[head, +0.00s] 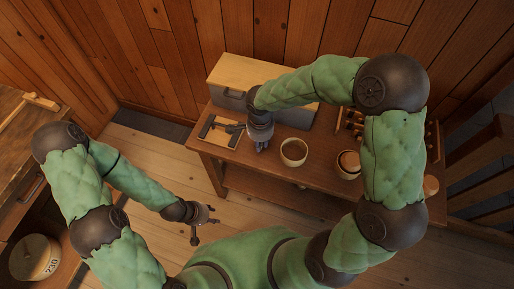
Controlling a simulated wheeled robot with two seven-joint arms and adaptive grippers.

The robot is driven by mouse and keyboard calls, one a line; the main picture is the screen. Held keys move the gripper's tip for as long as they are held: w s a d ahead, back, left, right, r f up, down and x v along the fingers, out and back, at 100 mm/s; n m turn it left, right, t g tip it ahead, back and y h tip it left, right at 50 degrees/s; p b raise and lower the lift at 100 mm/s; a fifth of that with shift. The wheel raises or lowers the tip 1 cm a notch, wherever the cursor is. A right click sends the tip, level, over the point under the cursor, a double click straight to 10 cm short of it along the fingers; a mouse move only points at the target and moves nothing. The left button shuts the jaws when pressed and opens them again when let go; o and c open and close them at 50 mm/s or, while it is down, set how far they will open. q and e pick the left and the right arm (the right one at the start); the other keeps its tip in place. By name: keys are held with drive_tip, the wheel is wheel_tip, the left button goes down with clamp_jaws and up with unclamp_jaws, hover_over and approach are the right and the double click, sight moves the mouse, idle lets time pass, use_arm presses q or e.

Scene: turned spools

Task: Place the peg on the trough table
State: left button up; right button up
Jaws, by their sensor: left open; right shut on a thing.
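My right gripper (262,146) points down above the front edge of a low brown wooden table (236,158), near its left part. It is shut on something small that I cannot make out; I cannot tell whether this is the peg. My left gripper (204,228) is open and empty, low over the floor in front of this table. I cannot tell from this view which table is the trough table. A second wooden table (12,108) stands at the left edge.
On the low table are a grey box with a wooden top (232,68), a board with dark fittings (216,146), a pale round bowl (294,152), a second round container (348,164) and a rack partly hidden by my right arm. A wooden bar (42,101) lies on the left table.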

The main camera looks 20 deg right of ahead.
drive_tip(key=shift+w+a+f+b, duration=0.2)
drive_tip(key=shift+w+f, duration=0.2)
drive_tip(key=shift+f, duration=0.15)
drive_tip(key=shift+w+a+f+b, duration=0.1)
drive_tip(key=shift+w+a+f, duration=0.05)
drive_tip(key=shift+w+f, duration=0.3)
wheel_tip(320, 180, down, 3)
drive_tip(key=shift+f+b, duration=0.2)
drive_tip(key=shift+b, duration=0.65)
drive_tip(key=shift+r, duration=0.1)
drive_tip(key=shift+f, duration=0.2)
drive_tip(key=o, duration=0.7)
drive_tip(key=shift+r, duration=0.1)
